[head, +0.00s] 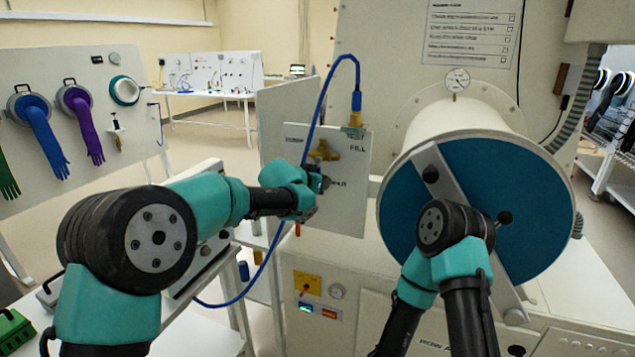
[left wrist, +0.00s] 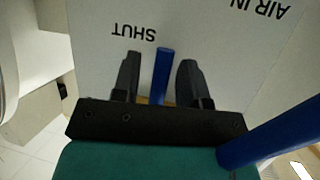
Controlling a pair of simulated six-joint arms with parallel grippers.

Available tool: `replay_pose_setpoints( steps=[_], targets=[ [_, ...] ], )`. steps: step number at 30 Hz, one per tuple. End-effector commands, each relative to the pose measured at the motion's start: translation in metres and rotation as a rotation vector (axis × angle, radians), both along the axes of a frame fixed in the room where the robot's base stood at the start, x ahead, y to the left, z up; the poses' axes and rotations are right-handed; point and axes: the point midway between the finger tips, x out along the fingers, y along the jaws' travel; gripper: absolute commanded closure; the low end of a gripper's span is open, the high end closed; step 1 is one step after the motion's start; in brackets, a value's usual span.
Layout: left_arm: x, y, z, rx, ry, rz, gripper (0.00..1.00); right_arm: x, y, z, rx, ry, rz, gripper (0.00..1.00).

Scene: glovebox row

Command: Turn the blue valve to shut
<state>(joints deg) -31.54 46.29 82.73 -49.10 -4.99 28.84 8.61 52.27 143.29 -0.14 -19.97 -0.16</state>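The blue valve handle (left wrist: 161,75) shows in the left wrist view as a short blue bar with brass at its base. Its tip lies beside the upside-down word SHUT on the white panel (left wrist: 210,40). My left gripper (left wrist: 160,75) is open, with one finger on each side of the handle and a gap showing on both sides. In the head view my left gripper (head: 318,184) is at the panel, below the brass valve body (head: 323,151), and hides the handle. My right arm is low at the right; its gripper cannot be seen.
A blue hose (head: 322,95) loops from the panel's top fitting; a blue hose (left wrist: 270,133) also crosses near my left gripper. The large drum with a blue round door (head: 530,215) stands right of the panel. A glove board (head: 95,110) is at the left.

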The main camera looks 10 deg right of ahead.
Motion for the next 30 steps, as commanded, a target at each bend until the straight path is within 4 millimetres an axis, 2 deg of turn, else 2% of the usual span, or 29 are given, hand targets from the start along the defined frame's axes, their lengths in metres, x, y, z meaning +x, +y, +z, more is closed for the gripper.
replay_pose_setpoints(
  steps=[8, 14, 30],
  targets=[
    [-0.002, 0.002, 0.002, 0.0, -0.001, 0.0, 0.6, 0.0, 0.0, 0.0, 0.0, 0.0, 0.0, 0.57],
    [-0.012, 0.013, 0.009, -0.001, -0.001, 0.0, 0.6, 0.0, 0.0, 0.0, 0.0, 0.0, 0.0, 0.57],
    [-0.068, 0.068, 0.041, -0.001, -0.002, 0.001, 0.6, 0.0, 0.0, 0.0, 0.0, 0.0, 0.0, 0.57]
  ],
)
